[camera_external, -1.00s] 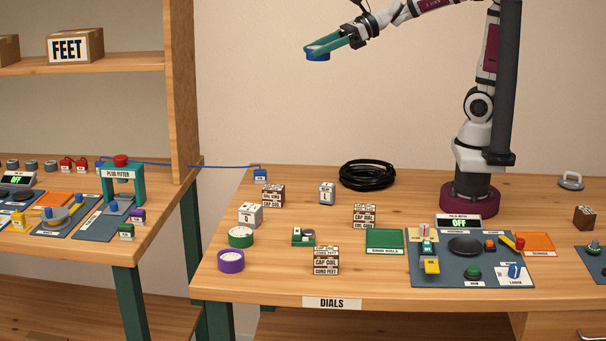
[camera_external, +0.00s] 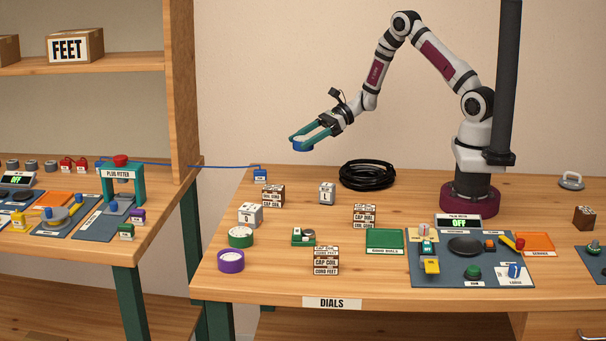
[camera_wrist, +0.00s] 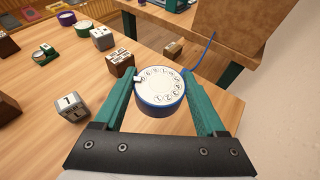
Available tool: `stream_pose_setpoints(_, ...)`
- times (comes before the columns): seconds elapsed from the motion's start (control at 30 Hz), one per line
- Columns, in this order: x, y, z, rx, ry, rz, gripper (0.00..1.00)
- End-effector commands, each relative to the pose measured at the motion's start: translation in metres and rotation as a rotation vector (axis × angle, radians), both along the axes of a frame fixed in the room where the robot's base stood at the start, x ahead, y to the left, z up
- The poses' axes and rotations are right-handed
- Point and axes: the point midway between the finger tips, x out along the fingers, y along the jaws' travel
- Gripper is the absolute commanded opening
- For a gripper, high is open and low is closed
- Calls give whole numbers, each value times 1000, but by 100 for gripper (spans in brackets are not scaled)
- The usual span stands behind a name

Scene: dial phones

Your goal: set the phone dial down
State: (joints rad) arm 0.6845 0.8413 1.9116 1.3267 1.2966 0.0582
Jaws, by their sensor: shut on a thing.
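The phone dial is a round blue piece with a white numbered face; it shows in the wrist view (camera_wrist: 160,88) and in the external view (camera_external: 301,146). My gripper (camera_external: 304,141) has green fingers and is shut on the dial's sides, holding it face up in the air above the back left of the table. In the wrist view my fingers (camera_wrist: 160,98) stand on both sides of the dial. A green tray labelled as a dial place (camera_external: 384,242) lies empty on the table; its small print is hard to read.
A dark machine panel (camera_external: 470,264) is at right.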

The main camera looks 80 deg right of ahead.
Motion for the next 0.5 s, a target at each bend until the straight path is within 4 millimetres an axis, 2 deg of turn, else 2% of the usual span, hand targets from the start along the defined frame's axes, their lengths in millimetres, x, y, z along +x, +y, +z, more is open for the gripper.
stream_pose_setpoints(0.07,-3,-6,-17,1,2,-5,9)
stream_pose_setpoints(0.27,-5,-8,-38,0,2,-7,9)
stream_pose_setpoints(0.5,-5,-8,-73,0,2,-7,9)
